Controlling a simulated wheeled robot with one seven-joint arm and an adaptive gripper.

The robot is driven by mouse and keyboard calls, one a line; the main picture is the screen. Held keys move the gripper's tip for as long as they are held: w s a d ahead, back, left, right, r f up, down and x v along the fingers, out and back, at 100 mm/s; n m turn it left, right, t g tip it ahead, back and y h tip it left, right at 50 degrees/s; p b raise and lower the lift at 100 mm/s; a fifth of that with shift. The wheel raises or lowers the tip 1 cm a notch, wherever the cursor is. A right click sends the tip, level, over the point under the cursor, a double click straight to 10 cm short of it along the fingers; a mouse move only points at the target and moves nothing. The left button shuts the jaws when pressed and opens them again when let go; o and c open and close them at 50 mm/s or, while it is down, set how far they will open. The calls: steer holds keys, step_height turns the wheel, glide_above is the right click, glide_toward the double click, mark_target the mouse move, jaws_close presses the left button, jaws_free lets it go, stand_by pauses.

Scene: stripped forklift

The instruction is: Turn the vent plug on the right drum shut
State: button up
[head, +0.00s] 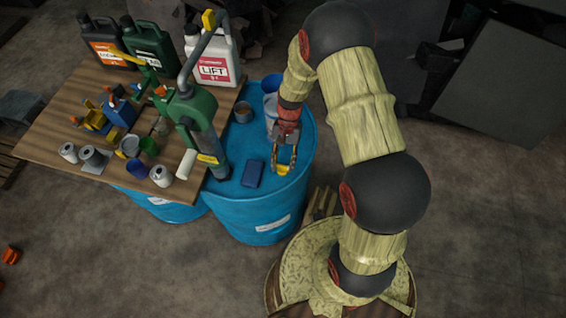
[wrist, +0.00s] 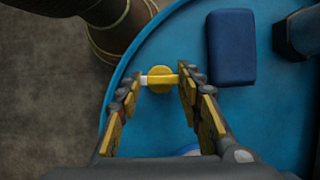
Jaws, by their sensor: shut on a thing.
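The right drum (head: 262,212) is blue and stands upright beside the wooden board. The vent plug (wrist: 160,79) is a yellow round knob with a crossbar, near the drum's rim on its top. One end of the crossbar is white in the wrist view. My gripper (wrist: 159,80) has its two fingers on either side of the plug, at the ends of the crossbar, and is shut on it.
A dark blue block (wrist: 232,47) lies on the drum top beside the plug. A green pump (head: 192,105) stands left of it. Jugs, cans and small parts crowd the wooden board (head: 62,118).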

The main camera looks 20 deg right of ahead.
stand_by(0.5)
steer(key=o, duration=1.2)
steer(key=shift+c, duration=0.2)
steer(key=shift+r, duration=0.1)
steer(key=v, duration=1.1)
steer(key=shift+r, duration=0.4)
steer(key=shift+w+d, duration=0.1)
steer(key=shift+w, duration=0.05)
steer(key=s+a+r+n+t+h+b, duration=0.2)
steer(key=s+r+n+t+b, duration=0.5)
steer(key=s+r, duration=1.1)
steer(key=a+t+b, duration=0.1)
steer(key=t+b, duration=0.1)
steer(key=b, duration=0.2)
steer(key=shift+s+r+h, duration=0.2)
steer(key=shift+s+h, duration=0.05)
steer(key=shift+h, duration=0.15)
